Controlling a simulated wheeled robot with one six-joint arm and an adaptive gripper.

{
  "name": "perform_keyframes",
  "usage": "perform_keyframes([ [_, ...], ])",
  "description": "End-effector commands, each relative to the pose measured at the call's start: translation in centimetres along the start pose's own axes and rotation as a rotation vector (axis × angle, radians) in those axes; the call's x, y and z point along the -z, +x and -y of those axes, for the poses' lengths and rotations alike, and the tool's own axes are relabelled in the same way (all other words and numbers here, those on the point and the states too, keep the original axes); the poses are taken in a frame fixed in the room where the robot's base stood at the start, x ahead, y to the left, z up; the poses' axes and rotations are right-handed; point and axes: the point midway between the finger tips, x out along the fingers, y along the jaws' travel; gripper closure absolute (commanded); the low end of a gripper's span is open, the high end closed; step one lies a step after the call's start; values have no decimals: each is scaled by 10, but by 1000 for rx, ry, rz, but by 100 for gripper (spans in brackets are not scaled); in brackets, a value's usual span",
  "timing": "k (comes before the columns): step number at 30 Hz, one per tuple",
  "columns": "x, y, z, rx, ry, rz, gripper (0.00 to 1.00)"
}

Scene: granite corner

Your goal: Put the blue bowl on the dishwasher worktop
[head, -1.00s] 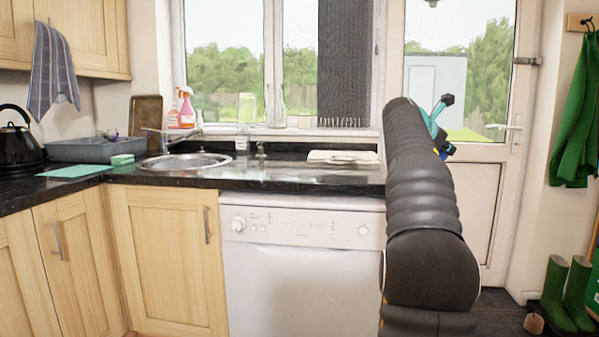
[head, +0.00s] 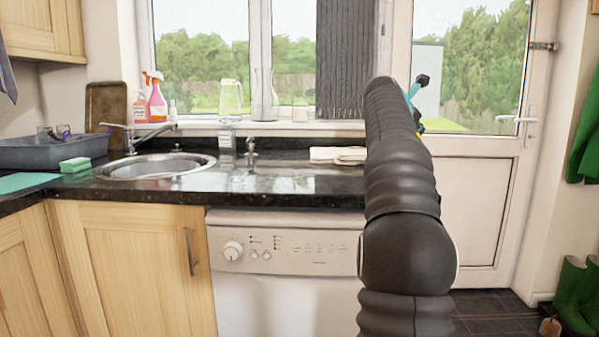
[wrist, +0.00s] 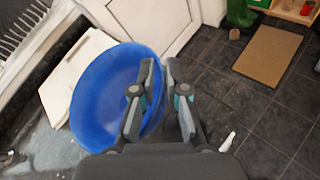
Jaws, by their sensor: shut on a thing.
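The blue bowl (wrist: 105,95) is held at its right rim between the fingers of my gripper (wrist: 160,65) in the wrist view. It looks tilted in that view. I cannot tell the bowl's height above the worktop. In the head view my arm hides the bowl and most of the gripper. The black granite worktop (head: 285,188) runs over the white dishwasher (head: 280,285), left of my arm.
Left are a round sink (head: 155,167), a green sponge (head: 75,165) and a grey basin (head: 50,150). The front stretch above the dishwasher is clear. A white door (head: 475,210) stands right.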

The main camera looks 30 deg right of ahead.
Motion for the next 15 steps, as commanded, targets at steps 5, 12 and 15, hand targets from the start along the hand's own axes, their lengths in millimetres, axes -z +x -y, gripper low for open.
perform_keyframes([
  [5,15,-4,-9,-7,-3,-3,100],
  [12,64,-17,-36,-13,-6,-5,100],
  [15,83,-22,-46,-11,-5,-4,100],
])
